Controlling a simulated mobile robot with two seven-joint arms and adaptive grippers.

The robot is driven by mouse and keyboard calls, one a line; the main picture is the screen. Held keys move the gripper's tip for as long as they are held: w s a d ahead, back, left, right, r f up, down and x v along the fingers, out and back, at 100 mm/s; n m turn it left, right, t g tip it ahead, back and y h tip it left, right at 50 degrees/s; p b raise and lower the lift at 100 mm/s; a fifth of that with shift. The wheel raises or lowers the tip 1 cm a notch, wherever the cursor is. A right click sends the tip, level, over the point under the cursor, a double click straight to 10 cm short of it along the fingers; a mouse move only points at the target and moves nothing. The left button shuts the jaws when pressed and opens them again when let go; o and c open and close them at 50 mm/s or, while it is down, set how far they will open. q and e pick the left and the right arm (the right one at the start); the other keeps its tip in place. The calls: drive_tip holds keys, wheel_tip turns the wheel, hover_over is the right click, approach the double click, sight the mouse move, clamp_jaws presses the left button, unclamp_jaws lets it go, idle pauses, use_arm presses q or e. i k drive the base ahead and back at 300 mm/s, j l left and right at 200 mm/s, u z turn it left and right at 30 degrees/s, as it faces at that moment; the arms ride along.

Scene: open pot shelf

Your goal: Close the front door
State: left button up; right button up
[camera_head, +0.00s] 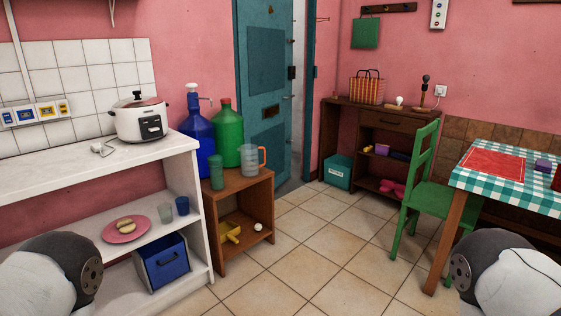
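The front door (268,120) is teal and stands in the pink wall at the back centre. It is ajar: a pale vertical gap (299,130) shows between its right edge and the teal frame (310,90). A dark lock (292,72) and a thin handle sit near that right edge. The lower left part of the door is hidden behind large bottles and a small wooden stand. Only rounded parts of my two arms show at the bottom corners, far from the door. Neither of my grippers is in view.
A brown stand (243,192) with a blue bottle (197,135), a green bottle (228,135) and a jug is close before the door. A white counter (90,176) is left. A green chair (421,190) and table (510,186) are right. Tiled floor (320,235) between is mostly clear.

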sight(265, 68)
drive_tip(key=i+z, duration=0.1)
drive_tip(key=i, duration=0.5)
drive_tip(key=i+z, duration=0.1)
drive_tip(key=i, duration=0.5)
drive_tip(key=i+j+z, duration=0.1)
drive_tip(key=i, duration=0.45)
drive_tip(key=i+j+z, duration=0.1)
drive_tip(key=i, duration=0.5)
drive_tip(key=i+l, duration=0.1)
drive_tip(key=i, duration=0.45)
drive_tip(key=i+l, duration=0.1)
drive_tip(key=i, duration=0.45)
drive_tip(key=i+l, duration=0.1)
drive_tip(key=i, duration=0.45)
drive_tip(key=i+l+u, duration=0.1)
drive_tip(key=i, duration=0.45)
